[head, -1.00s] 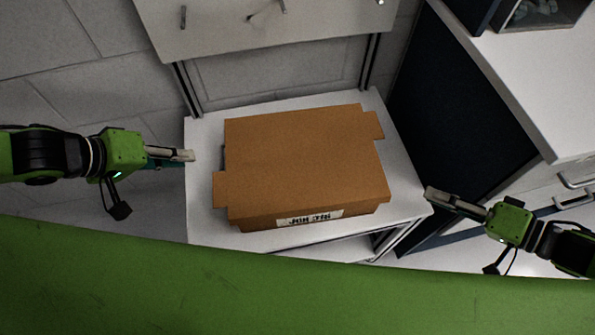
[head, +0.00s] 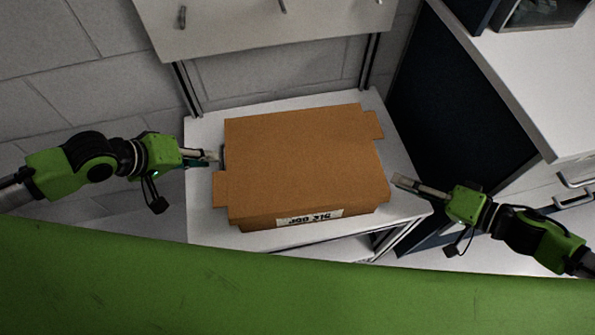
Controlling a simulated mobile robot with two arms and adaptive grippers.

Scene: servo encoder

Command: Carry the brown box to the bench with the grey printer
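The brown box (head: 305,160) lies closed on a small white table (head: 205,222), with a white label on its front side. My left gripper (head: 214,158) is just left of the box, near its left edge. My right gripper (head: 398,180) is just right of the box, near its right edge. Neither gripper appears to hold the box. Whether each is open or shut is too small to tell. I do not see a grey printer in this view.
A white panel with hooks (head: 265,22) stands behind the table. A white counter (head: 530,85) with dark blue sides and drawer handles is at the right. My green body fills the front.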

